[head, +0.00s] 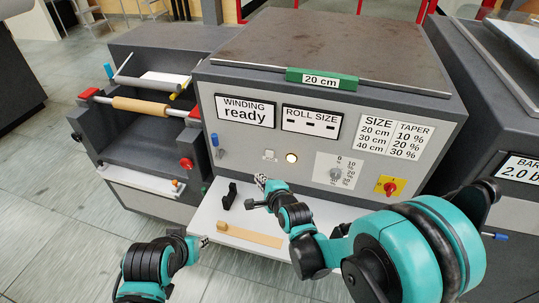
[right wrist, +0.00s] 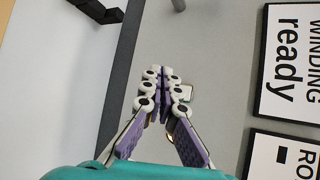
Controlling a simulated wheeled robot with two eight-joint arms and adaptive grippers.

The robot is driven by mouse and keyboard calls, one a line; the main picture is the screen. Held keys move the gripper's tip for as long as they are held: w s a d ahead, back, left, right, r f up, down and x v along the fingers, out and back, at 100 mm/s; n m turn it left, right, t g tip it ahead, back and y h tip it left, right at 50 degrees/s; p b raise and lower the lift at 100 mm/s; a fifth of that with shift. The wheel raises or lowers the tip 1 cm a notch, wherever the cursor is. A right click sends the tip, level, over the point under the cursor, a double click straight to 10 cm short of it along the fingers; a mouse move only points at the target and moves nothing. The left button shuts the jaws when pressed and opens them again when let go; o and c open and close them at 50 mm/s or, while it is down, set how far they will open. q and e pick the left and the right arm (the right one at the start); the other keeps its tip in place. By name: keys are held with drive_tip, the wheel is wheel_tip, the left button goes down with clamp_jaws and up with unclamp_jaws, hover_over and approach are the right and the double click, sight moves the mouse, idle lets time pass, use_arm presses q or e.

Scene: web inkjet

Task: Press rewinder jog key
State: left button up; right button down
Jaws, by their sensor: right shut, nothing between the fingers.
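The grey machine front (head: 235,165) carries a small pale square key (head: 269,155) and a round lit button (head: 291,157). I cannot read any label naming either as the jog key. My right gripper (head: 261,181) is shut and empty, just below the square key in the head view. In the right wrist view its closed fingertips (right wrist: 160,76) point at the panel, with the square key (right wrist: 186,92) right beside them and partly covered. The lit button is mostly hidden behind the fingers there. Contact cannot be told. My left gripper (head: 203,241) is low at the left, its fingers too small to judge.
A white shelf (head: 208,215) juts out below the panel, holding a black bracket (head: 228,196) and a tan wooden piece (head: 249,235). A rotary dial (head: 335,174), a red-yellow switch (head: 390,186) and a blue-tipped lever (head: 215,140) sit on the panel. The "WINDING ready" sign (head: 245,110) is above.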

approach(266, 156)
drive_tip(key=shift+s+a+f+x, duration=0.1)
drive_tip(key=shift+a+x, duration=0.05)
drive_tip(key=shift+x, duration=0.75)
drive_tip(key=shift+s+a+f+x, duration=0.1)
drive_tip(key=shift+a+x, duration=0.1)
drive_tip(key=shift+x, duration=0.75)
drive_tip(key=shift+s+a+x, duration=0.1)
drive_tip(key=shift+a+x, duration=0.05)
drive_tip(key=shift+x, duration=0.75)
drive_tip(key=shift+w, duration=0.1)
drive_tip(key=shift+w+d, duration=0.15)
drive_tip(key=shift+w, duration=0.15)
drive_tip(key=shift+w+d, duration=0.1)
drive_tip(key=shift+w, duration=0.3)
drive_tip(key=shift+s, duration=0.1)
drive_tip(key=shift+s+a, duration=0.25)
drive_tip(key=shift+s, duration=0.45)
drive_tip(key=shift+s, duration=0.1)
drive_tip(key=s, duration=0.1)
drive_tip(key=s+a, duration=0.1)
drive_tip(key=s, duration=0.1)
drive_tip(key=s+b, duration=0.1)
drive_tip(key=shift+s+a, duration=0.25)
drive_tip(key=shift+s, duration=0.05)
